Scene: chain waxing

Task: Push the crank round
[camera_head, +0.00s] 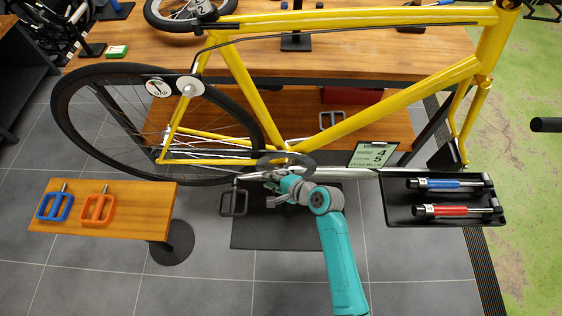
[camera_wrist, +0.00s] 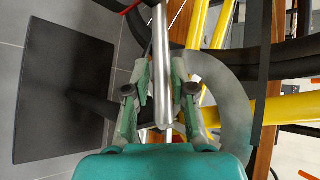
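The yellow bicycle (camera_head: 345,120) has its rear wheel at left and a dark chainring (camera_head: 296,157) at the bottom of the frame. A silver crank arm (camera_wrist: 162,70) runs up the middle of the wrist view. My gripper (camera_wrist: 162,82) has one green finger on each side of it, with narrow gaps showing, so it looks open around the bar. In the head view my gripper (camera_head: 276,181) is at the crank, just below the chainring, and covers part of it. A dark pedal (camera_head: 234,203) hangs to the left of my gripper.
A black tray (camera_head: 440,196) at right holds blue and red handled tools. A sign (camera_head: 370,155) stands beside the tray. A wooden bench (camera_head: 390,57) is behind the bicycle.

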